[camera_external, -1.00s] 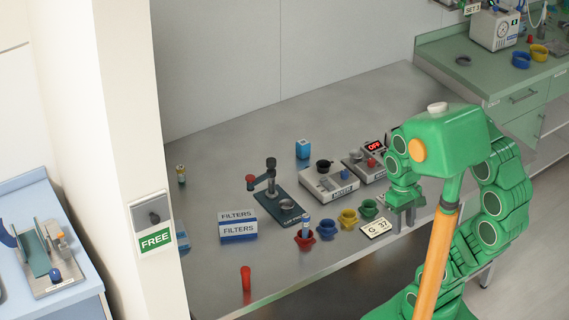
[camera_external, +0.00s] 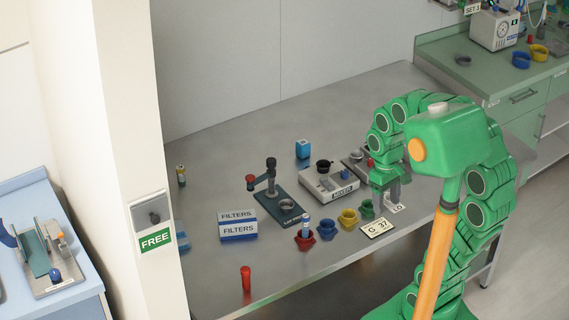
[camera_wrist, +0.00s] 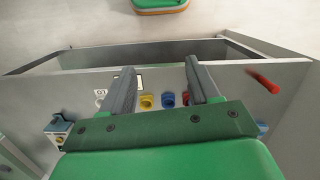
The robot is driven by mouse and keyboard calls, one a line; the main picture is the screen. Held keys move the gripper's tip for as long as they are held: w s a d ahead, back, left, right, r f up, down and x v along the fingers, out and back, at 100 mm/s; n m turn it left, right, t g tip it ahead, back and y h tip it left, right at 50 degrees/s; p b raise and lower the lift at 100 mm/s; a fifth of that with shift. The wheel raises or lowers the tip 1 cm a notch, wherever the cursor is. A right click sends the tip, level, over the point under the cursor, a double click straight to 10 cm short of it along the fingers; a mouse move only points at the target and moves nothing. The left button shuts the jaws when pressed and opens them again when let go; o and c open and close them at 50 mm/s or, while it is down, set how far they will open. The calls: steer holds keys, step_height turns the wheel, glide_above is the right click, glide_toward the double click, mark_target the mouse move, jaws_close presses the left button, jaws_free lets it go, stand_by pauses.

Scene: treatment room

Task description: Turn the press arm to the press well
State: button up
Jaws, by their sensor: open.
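The press (camera_external: 279,210) stands on the bench with a dark base, an upright post and a ring-shaped press well (camera_external: 287,204) at its right front. The press arm (camera_external: 260,180) reaches from the post toward the left and carries a red knob (camera_external: 250,178). It points away from the well. My gripper (camera_external: 389,207) is open and empty, pointing down to the right of the press, behind the number card. In the wrist view, my gripper's two fingers (camera_wrist: 160,68) are spread apart. I cannot make out the press there.
Red (camera_external: 304,241), blue (camera_external: 326,230), yellow (camera_external: 348,218) and green (camera_external: 367,209) cups line the bench between press and gripper. A grey device (camera_external: 329,187) stands behind them. Filter boxes (camera_external: 238,231) lie left of the press, a red tube (camera_external: 246,278) near the front edge.

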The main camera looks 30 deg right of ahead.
steer(key=w+r+n, duration=0.2)
steer(key=w, duration=1.2)
steer(key=n+t, duration=0.2)
steer(key=n, duration=0.5)
glide_above(271, 160)
step_height(271, 160, down, 7)
steer(key=shift+s+d+f, duration=0.1)
steer(key=shift+s+f, duration=0.05)
steer(key=shift+w+f+n, duration=0.2)
steer(key=shift+w+n, duration=0.05)
steer(key=shift+n, duration=0.05)
steer(key=shift+s+f, duration=0.1)
steer(key=shift+f, duration=3.8)
jaws_close()
